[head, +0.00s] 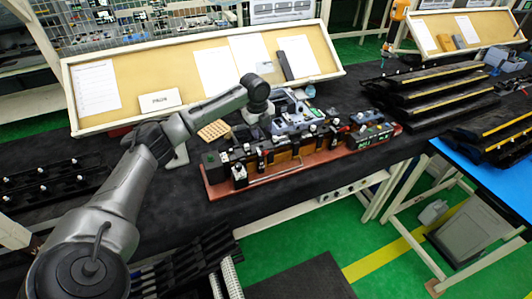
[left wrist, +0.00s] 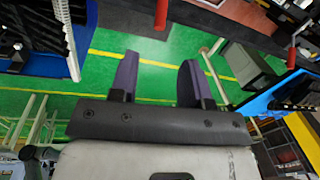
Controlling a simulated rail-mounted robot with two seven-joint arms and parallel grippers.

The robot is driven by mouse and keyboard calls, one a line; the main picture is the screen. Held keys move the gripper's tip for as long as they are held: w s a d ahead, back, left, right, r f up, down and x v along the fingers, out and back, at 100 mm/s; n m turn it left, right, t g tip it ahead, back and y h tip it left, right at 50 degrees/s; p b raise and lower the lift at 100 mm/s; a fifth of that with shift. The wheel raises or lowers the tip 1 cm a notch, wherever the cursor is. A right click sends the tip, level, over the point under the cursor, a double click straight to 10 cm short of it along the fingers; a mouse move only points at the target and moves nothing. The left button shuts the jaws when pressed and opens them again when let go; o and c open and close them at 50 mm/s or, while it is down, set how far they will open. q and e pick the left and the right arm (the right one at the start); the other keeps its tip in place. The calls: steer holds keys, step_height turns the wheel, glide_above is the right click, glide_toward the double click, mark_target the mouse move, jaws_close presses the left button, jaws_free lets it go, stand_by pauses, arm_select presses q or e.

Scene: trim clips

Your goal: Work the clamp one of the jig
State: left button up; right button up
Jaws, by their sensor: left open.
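The jig (head: 330,157) is a long reddish base on the black-covered table, carrying black and green blocks and several small clamps with white and dark parts. I cannot tell which clamp is clamp one. My left arm reaches in from the left, and its wrist is above the back of the jig in the head view; the fingers are not clear there. In the left wrist view my left gripper (left wrist: 158,82) is open, with two dark purple fingers apart and nothing between them. Red handles (left wrist: 161,14) (left wrist: 294,50) show beyond the fingertips, apart from them. My right gripper is not in view.
A tilted board with papers (head: 215,70) stands behind the jig. Black trim strips with yellow lines (head: 440,90) are stacked at the right. Dark racks with white knobs (head: 50,178) lie at the left. A blue-topped table (head: 480,175) stands at the right.

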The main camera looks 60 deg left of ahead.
mark_target(266, 153)
arm_select(q)
steer(key=f, duration=0.4)
steer(key=w+f, duration=0.1)
steer(key=f, duration=0.7)
steer(key=shift+w, duration=0.3)
steer(key=shift+c, duration=0.3)
jaws_close()
steer(key=shift+d, duration=0.1)
